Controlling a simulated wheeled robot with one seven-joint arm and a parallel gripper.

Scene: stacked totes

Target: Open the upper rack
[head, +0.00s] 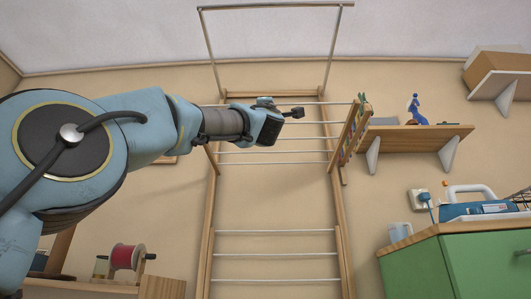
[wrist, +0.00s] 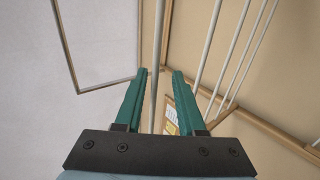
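The wooden wall rack fills the middle of the head view. Its upper rack (head: 351,132) has short wooden sides, coloured pegs on the right side, and several thin metal rods between them. My gripper (head: 299,112) is in front of the upper rack, close to its top front rod (head: 328,103). In the wrist view my gripper (wrist: 160,73) is open, and a pale rod (wrist: 157,35) runs lengthwise between its two green fingers. I cannot tell whether the fingers touch the rod. My arm hides part of the rack's left side.
A metal loop (head: 208,50) rises above the rack. More rods (head: 270,254) cross the frame below. A wall shelf (head: 430,131) with a blue figurine (head: 414,107) is at right, above a green cabinet (head: 430,268). A red spool (head: 124,256) stands at lower left.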

